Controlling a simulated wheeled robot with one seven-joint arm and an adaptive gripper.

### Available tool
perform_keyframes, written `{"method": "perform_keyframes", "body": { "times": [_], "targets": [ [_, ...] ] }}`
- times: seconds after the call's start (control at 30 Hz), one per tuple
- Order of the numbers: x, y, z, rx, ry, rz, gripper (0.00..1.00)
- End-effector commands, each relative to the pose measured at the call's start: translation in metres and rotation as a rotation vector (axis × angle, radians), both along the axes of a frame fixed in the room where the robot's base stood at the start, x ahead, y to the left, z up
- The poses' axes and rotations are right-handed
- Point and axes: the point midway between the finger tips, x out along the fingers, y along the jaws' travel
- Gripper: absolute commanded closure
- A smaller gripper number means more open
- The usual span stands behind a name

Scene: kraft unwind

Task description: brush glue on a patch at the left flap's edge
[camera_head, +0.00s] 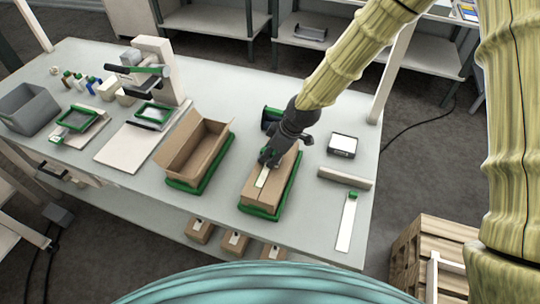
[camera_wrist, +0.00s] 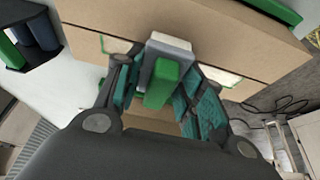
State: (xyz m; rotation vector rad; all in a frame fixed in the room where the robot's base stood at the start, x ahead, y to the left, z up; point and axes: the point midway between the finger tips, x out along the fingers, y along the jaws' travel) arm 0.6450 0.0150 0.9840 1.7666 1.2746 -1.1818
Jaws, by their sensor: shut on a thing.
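In the wrist view my gripper (camera_wrist: 160,82) is shut on a green-handled tool (camera_wrist: 160,84) with a pale grey-white head (camera_wrist: 168,46), probably the brush. The head overlaps the box (camera_wrist: 215,32) in the picture; I cannot tell whether it touches. Two pale patches with green outlines, one left (camera_wrist: 115,45) and one right (camera_wrist: 218,75), show on the cardboard beside the tool. A white strip (camera_head: 262,177) shows on the box top. The flap edge is partly hidden.
The box sits in a green-edged tray (camera_head: 259,212). An open box (camera_head: 190,156) stands to its left. To the right lie a pale bar (camera_head: 345,178), a white strip with a green end (camera_head: 346,225) and a small dark-framed device (camera_head: 342,145). A grey bin (camera_head: 30,110) stands far left.

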Motion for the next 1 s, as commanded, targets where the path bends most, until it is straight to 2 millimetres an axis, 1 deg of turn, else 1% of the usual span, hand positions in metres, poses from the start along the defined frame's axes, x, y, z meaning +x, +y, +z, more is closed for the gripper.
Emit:
{"method": "perform_keyframes", "body": {
  "times": [0.1, 0.33, 1.0],
  "targets": [
    [0.006, -0.002, 0.001, 0.000, 0.000, -0.001, 0.80],
    [0.010, -0.003, 0.000, 0.000, 0.000, -0.001, 0.80],
    [0.033, -0.011, 0.000, 0.000, 0.000, -0.001, 0.80]
  ]
}}
